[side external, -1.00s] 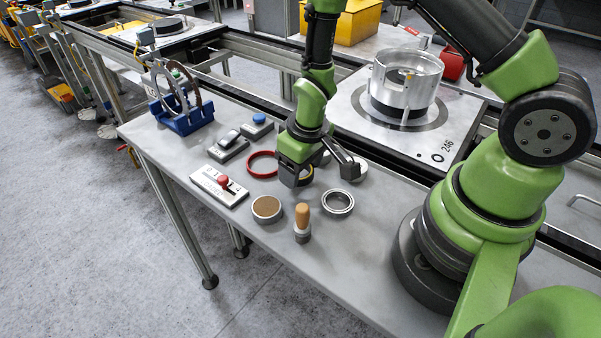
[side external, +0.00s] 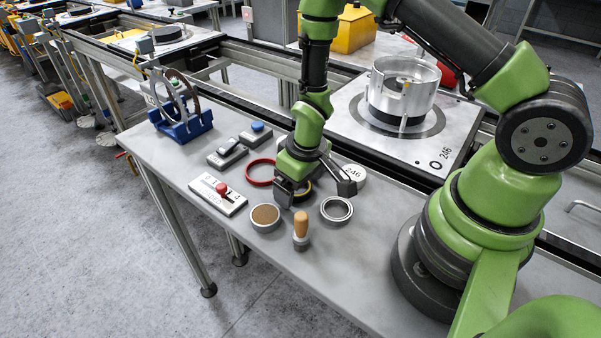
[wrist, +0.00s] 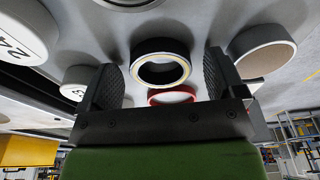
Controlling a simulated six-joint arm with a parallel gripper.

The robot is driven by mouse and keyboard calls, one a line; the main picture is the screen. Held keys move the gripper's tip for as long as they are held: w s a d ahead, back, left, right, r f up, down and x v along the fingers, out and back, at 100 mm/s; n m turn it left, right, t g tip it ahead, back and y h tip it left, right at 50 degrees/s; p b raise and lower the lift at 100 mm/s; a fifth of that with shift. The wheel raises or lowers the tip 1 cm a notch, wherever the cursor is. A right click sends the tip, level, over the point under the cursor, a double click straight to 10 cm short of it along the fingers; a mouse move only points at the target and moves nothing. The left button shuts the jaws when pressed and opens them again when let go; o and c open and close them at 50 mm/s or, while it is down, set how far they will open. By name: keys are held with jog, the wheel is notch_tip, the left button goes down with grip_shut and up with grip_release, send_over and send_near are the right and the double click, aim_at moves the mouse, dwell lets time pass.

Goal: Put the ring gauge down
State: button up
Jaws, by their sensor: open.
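The ring gauge appears to be the dark ring with a yellow line (wrist: 160,69). In the wrist view it lies between my two fingers, with grey surface showing around it. In the side view only part of its yellow-edged rim (side external: 304,191) shows, the rest hidden behind a finger. My gripper (side external: 315,189) is low over the table, its fingers spread to either side of the ring. In the wrist view my gripper (wrist: 160,82) has gaps between both fingers and the ring. I cannot tell exactly how the ring meets the table.
A blue stand (side external: 186,128) is far left. The front table edge is clear.

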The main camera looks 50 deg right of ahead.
notch_tip(320, 180, up, 12)
jog(key=s, duration=0.2)
notch_tip(320, 180, up, 13)
jog(key=m+t, duration=0.2)
jog(key=t, duration=0.1)
send_over(306, 191)
jog(key=s, duration=0.5)
jog(key=s+a+r+m+t+y, duration=0.1)
jog(key=s+r+m+t+y, duration=0.1)
jog(key=s+r, duration=0.4)
jog(key=shift+s+a, duration=0.4)
jog(key=shift+s, duration=0.65)
